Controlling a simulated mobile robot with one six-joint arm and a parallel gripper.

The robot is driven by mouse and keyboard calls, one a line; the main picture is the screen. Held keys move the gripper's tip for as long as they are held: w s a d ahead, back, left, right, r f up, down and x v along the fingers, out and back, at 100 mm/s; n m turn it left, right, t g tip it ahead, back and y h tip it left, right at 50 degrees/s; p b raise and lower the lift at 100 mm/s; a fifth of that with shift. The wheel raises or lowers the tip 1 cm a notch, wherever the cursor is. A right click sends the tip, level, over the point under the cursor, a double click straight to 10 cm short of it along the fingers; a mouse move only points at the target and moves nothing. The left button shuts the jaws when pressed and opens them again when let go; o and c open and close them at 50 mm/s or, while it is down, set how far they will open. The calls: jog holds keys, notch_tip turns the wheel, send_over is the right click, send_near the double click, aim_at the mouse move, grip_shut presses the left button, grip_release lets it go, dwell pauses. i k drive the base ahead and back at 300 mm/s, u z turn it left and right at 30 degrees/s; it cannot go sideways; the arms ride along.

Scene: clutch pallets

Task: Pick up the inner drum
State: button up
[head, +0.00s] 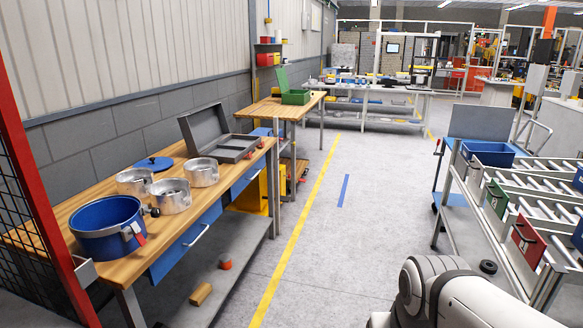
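Three silver metal drums stand on the wooden workbench (155,226) at the left: one at the back left (134,184), one in front (171,199) and one at the right (202,175). I cannot tell which of them is the inner drum. A larger blue drum (100,247) with a silver rim stands near the bench's front left end, with a black knob beside its rim. Part of my white arm shows at the bottom right, away from the bench. My gripper is outside the view.
A blue lid (153,163) and an open grey case (222,141) lie farther back on the bench. A roller conveyor (535,195) with blue, green and red bins stands right. The grey floor (345,235) between is clear.

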aim_at(203, 172)
jog(key=i, duration=2.55)
jog(key=u, duration=1.45)
jog(key=i, duration=1)
